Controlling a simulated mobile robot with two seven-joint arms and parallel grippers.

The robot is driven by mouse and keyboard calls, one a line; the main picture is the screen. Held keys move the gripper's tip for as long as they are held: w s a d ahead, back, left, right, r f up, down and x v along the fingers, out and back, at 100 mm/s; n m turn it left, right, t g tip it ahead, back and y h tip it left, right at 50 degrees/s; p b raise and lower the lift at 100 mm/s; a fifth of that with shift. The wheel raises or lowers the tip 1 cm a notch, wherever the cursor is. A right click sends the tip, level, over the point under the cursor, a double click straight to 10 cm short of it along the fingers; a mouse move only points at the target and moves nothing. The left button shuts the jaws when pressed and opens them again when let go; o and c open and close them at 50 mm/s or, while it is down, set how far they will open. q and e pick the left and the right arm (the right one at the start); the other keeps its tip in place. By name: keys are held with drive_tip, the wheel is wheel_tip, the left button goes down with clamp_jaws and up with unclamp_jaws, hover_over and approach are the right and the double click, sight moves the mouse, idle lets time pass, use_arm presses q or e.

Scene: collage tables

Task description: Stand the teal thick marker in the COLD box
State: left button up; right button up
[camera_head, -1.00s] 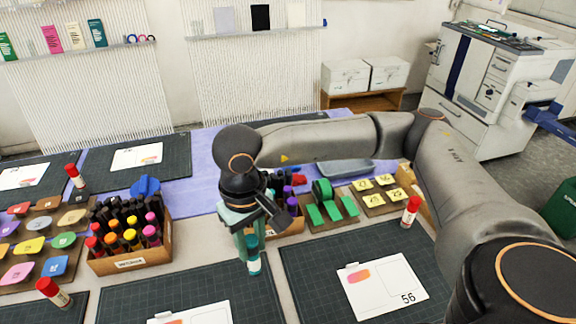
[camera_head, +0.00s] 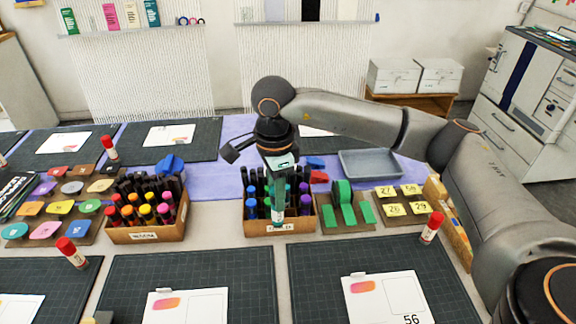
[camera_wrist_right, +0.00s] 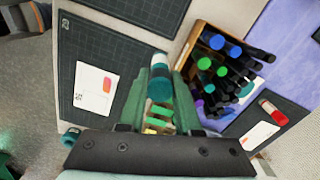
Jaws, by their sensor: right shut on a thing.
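The teal thick marker (camera_head: 278,213) is held upright between the fingers of my right gripper (camera_head: 280,185). It also shows in the right wrist view (camera_wrist_right: 160,80), with its white and teal end between the green fingers (camera_wrist_right: 160,100). In the head view it overlaps the front of the COLD box (camera_head: 257,228) and partly covers its label. The box holds several blue, green and purple markers, and in the right wrist view the box (camera_wrist_right: 193,40) lies just to the right of the held marker. The marker's exact height is unclear. My left gripper is not in view.
A similar box (camera_head: 146,234) of warm-coloured markers stands to the left. A board with green blocks (camera_head: 345,215) and a number-tile board (camera_head: 405,208) stand right of the COLD box. Red-capped glue sticks (camera_head: 431,227) stand nearby. Cutting mats (camera_head: 200,270) lie in front.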

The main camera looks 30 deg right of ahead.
drive_tip(key=w+d+m, duration=0.3)
drive_tip(key=m, duration=1.3)
drive_tip(key=w+d+f+m, duration=0.1)
drive_tip(key=w+d+m, duration=0.2)
drive_tip(key=m, duration=1.4)
drive_tip(key=shift+w+d+f+m+b, duration=0.15)
drive_tip(key=shift+w+d+m+b, duration=0.15)
drive_tip(key=shift+w+d, duration=0.1)
